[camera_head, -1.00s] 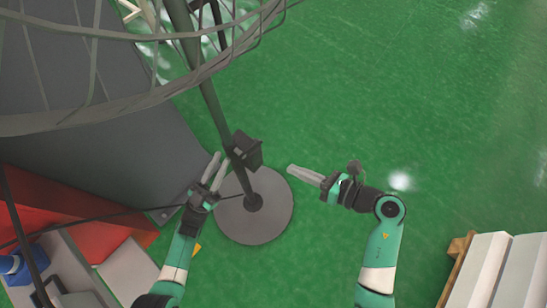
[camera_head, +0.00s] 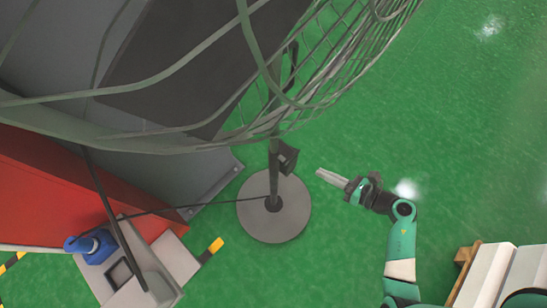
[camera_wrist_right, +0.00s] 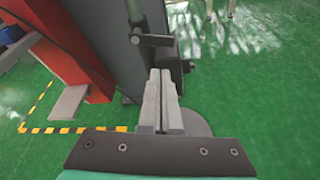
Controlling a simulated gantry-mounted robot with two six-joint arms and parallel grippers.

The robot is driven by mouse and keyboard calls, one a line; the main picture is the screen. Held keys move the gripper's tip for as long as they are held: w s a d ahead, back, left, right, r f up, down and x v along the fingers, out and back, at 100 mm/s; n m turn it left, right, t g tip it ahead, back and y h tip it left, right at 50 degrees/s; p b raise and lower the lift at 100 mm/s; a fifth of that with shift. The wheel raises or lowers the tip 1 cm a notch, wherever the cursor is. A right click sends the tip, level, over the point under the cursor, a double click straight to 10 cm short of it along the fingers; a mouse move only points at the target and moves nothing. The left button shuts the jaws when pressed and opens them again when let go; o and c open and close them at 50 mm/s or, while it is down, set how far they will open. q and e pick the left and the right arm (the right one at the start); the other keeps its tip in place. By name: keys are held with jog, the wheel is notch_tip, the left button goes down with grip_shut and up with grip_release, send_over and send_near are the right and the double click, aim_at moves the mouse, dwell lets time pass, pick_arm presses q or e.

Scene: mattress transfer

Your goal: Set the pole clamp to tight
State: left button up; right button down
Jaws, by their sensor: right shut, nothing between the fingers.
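The pole clamp (camera_head: 287,158) is a small black block on the dark upright pole (camera_head: 273,185) of a large caged fan. In the right wrist view a dark clamp part with a sideways lever (camera_wrist_right: 153,40) shows just beyond the fingertips. My right gripper (camera_head: 320,173) is to the right of the clamp in the head view, pointing at it, with a gap between. Its fingers (camera_wrist_right: 163,72) are shut together and hold nothing. My left gripper is not in view.
The fan's wire cage (camera_head: 340,60) hangs over the pole. Its round grey base (camera_head: 262,228) stands on the green floor. A red and grey machine (camera_head: 50,190) and a blue bottle (camera_head: 97,246) are at left. White slabs (camera_head: 492,278) lie at lower right.

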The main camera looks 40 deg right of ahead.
aim_at(292, 157)
jog(key=b+x, duration=0.4)
jog(key=x, duration=0.6)
jog(key=d+r+n+h+p, duration=0.1)
jog(key=p, duration=0.3)
jog(key=shift+r+n, duration=0.15)
jog(key=shift+n, duration=0.15)
jog(key=shift+a, duration=0.1)
